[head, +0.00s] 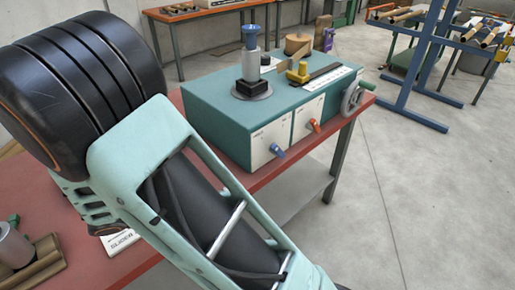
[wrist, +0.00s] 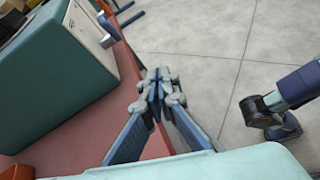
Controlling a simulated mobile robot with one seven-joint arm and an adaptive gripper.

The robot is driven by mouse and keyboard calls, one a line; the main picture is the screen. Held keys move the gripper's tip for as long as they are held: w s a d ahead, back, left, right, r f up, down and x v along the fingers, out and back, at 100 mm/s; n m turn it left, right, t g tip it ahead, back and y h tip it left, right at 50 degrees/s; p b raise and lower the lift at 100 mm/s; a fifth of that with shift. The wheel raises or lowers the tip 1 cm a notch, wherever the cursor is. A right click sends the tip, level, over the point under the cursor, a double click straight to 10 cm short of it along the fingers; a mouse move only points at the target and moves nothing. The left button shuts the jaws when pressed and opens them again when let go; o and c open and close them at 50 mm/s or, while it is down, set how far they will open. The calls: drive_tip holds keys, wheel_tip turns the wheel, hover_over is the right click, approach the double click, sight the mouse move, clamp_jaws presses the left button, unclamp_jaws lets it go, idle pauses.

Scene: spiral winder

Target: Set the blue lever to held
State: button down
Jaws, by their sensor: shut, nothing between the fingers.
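The blue lever (head: 278,150) sits on the left white panel (head: 270,143) on the front of the teal spiral winder (head: 215,115). It points down and to the right in the head view, and the panel's lettering is too small to read. In the wrist view I cannot make out the blue lever. My gripper (wrist: 156,85) shows in the wrist view with its fingertips together and empty. It is over the red bench edge, apart from the teal housing (wrist: 55,80) at the left. The head view does not show my fingers.
An orange lever (head: 314,126) is on the right panel. A handwheel (head: 354,97) is at the winder's right end, and a blue-topped spindle (head: 251,60) stands on top. The red bench (head: 120,262) carries the winder. A blue rack (head: 425,60) stands behind.

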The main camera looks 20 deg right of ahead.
drive_tip(key=w+n+t, duration=0.1)
drive_tip(key=w+n+t+h, duration=0.1)
drive_tip(key=n, duration=0.1)
drive_tip(key=w+n+t+h, duration=0.1)
drive_tip(key=w, duration=0.1)
drive_tip(key=shift+d+r+t+b, duration=0.25)
drive_tip(key=shift+t+b, duration=0.05)
drive_tip(key=shift+b, duration=0.05)
drive_tip(key=b, duration=0.1)
approach(278, 151)
drive_tip(key=w+d+f, duration=0.2)
drive_tip(key=d+f, duration=0.1)
drive_tip(key=d, duration=0.1)
drive_tip(key=shift+w+d+r, duration=0.3)
drive_tip(key=shift+d+r, duration=0.05)
drive_tip(key=shift+r, duration=0.25)
